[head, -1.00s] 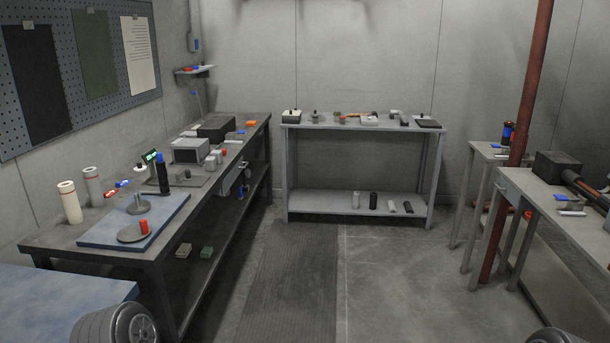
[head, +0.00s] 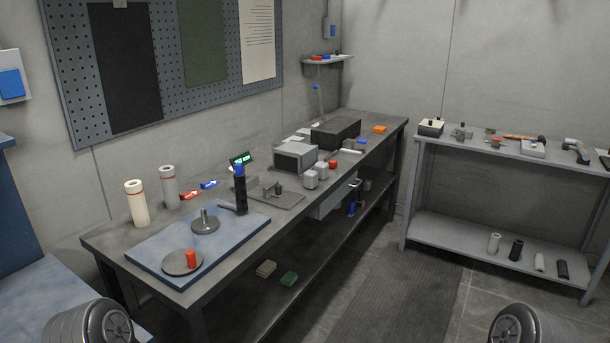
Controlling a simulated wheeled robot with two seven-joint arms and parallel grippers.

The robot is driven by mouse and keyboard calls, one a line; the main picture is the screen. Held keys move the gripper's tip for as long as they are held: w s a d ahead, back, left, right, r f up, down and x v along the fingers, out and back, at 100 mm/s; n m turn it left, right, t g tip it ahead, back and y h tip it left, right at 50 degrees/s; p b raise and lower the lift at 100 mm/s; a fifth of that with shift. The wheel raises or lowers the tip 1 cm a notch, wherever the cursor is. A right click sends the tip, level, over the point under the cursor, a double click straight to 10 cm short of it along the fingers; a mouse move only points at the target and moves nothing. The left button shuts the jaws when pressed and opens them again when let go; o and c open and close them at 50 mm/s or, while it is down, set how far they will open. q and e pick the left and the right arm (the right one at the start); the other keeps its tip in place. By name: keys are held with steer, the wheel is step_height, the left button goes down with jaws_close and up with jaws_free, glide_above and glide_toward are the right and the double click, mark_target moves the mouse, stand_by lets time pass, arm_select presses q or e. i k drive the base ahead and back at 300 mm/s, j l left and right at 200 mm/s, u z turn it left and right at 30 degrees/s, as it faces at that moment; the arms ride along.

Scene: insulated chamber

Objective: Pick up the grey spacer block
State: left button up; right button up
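Two small light-grey blocks stand close together on the dark workbench (head: 120,240), by the front of a grey box. One grey block (head: 310,180) is nearer and the other grey block (head: 322,171) is just behind it. A tan-grey block (head: 266,268) lies on the bench's lower shelf beside a green block (head: 289,278). I cannot tell for sure which of these is the spacer block. Neither gripper is in view; only rounded parts of my arms show at the bottom corners.
The grey box (head: 296,157) and a black case (head: 336,134) stand farther back on the bench. A blue mat (head: 160,250) holds a round plate with a red cylinder (head: 191,258). A dark upright tool (head: 240,190) stands nearby. Open floor (head: 390,300) lies right of the bench.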

mark_target(310, 177)
steer(key=i+l+u, duration=0.1)
steer(key=i+l, duration=2.15)
steer(key=l+u, duration=0.05)
